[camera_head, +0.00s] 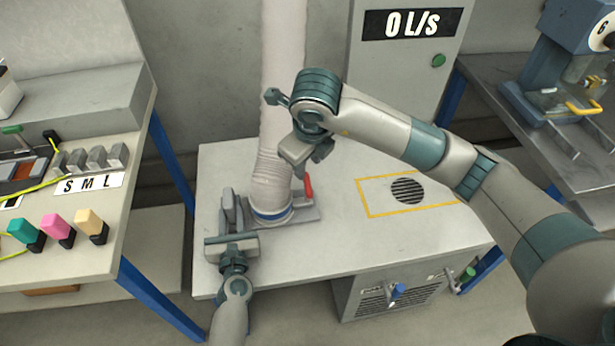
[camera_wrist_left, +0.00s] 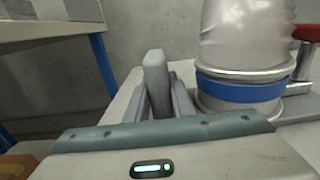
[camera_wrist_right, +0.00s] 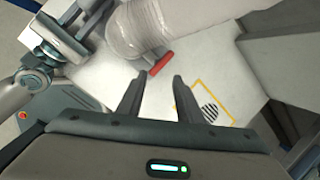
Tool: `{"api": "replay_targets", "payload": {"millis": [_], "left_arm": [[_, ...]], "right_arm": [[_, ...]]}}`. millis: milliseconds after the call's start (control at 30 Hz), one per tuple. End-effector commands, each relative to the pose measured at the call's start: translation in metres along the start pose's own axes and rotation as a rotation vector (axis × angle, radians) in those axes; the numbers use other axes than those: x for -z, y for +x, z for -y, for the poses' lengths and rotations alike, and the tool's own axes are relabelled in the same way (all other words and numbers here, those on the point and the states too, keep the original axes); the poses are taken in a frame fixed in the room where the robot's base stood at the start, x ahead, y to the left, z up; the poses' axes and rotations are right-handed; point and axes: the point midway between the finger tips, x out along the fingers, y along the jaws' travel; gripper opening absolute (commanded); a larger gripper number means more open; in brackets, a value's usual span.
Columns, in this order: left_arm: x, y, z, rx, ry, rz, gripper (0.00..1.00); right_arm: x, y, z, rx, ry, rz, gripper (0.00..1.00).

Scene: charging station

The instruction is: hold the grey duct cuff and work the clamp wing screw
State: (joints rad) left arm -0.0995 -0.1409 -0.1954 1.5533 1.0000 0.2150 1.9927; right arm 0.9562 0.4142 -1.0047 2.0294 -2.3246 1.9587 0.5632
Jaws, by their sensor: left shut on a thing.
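The pale ribbed duct (camera_head: 268,180) comes down to a grey cuff (camera_wrist_left: 240,110) with a blue band (camera_wrist_left: 240,90), on the left of the bench. My left gripper (camera_head: 231,208) is shut on a grey upright tab (camera_wrist_left: 156,78) beside the cuff; whether the tab joins the cuff I cannot tell. A red handle (camera_head: 308,187), perhaps the clamp wing screw, stands right of the duct; it also shows in the left wrist view (camera_wrist_left: 306,33) and right wrist view (camera_wrist_right: 160,63). My right gripper (camera_wrist_right: 154,82) is open and empty, its fingers below the red handle in that view.
The white bench (camera_head: 330,245) has a dark round vent (camera_head: 408,190) inside a yellow outline, with clear surface around it. A grey cabinet (camera_head: 405,70) reading 0 L/s stands behind. A left table (camera_head: 110,235) holds coloured blocks. A blue machine (camera_head: 570,60) stands at right.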

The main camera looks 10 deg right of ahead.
Motion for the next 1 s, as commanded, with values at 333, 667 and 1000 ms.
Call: {"api": "replay_targets", "payload": {"millis": [333,667,1000], "left_arm": [[0.0,0.0,0.0,0.0,0.0,0.0,0.0],[0.0,0.0,0.0,0.0,0.0,0.0,0.0],[0.0,0.0,0.0,0.0,0.0,0.0,0.0]], "right_arm": [[-0.007,0.004,0.004,-0.05,-0.529,-0.047,0.33],[-0.014,0.006,0.008,-0.121,-1.02,-0.063,0.33],[-0.019,0.006,0.015,-0.209,-1.511,-0.045,0.33]]}}
